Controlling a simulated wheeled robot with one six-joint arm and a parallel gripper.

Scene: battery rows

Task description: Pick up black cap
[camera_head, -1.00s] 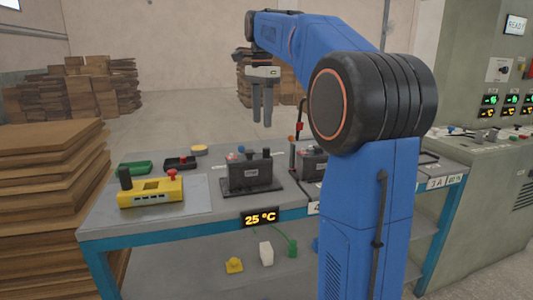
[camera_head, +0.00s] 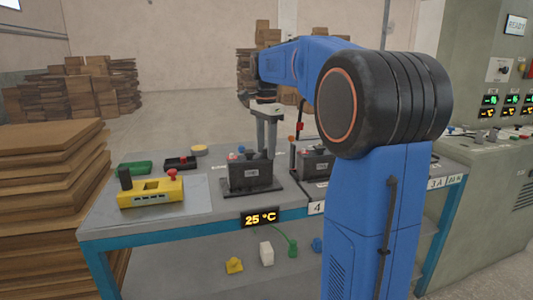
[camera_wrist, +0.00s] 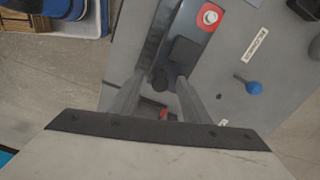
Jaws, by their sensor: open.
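The dark battery (camera_head: 250,178) stands upright on the bench. Its black cap is at the top right in the head view, where my fingers largely cover it. In the wrist view, a small dark round top, which looks like the black cap (camera_wrist: 160,82), shows between my fingertips. My gripper (camera_head: 266,150) points down over the right end of the battery, its two fingers apart. The fingers also show in the wrist view (camera_wrist: 165,84). I cannot tell whether they touch the cap. A red ring with a pale terminal (camera_wrist: 209,17) is on the battery's other end.
A yellow device (camera_head: 152,192) with a black post and red knob is to the left. Green (camera_head: 135,168) and black (camera_head: 180,162) trays lie behind it. Another dark battery (camera_head: 318,163) stands close on the right. A 25 °C display (camera_head: 260,218) is on the bench's front edge.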

